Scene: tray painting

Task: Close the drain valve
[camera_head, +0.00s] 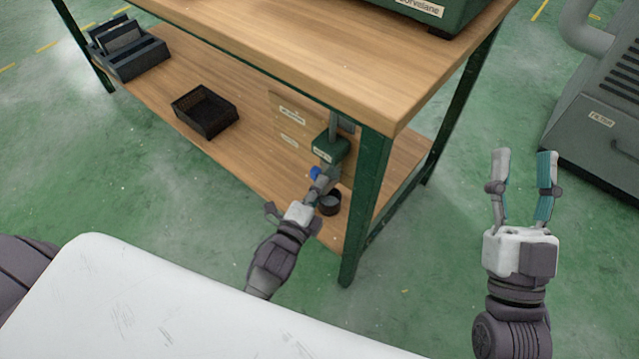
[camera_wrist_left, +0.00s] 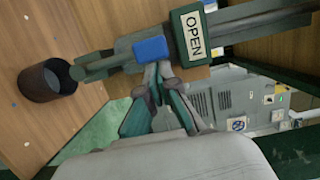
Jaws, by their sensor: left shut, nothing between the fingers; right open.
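In the head view the blue handle (camera_head: 315,173) shows just left of my left gripper (camera_head: 325,180). That gripper is shut and empty. In the left wrist view its fingertips (camera_wrist_left: 158,72) are right at the lower edge of the blue handle; I cannot tell whether they touch it. My right gripper (camera_head: 522,158) is open and empty, raised over the floor at the right, away from the valve.
A dark round cup (camera_head: 330,204) stands on the lower shelf below the spout. A black basket (camera_head: 205,112) and a dark bin (camera_head: 128,50) stand further left. A green table leg (camera_head: 366,190) is close right of my left gripper. A grey filter machine (camera_head: 600,125) stands at right.

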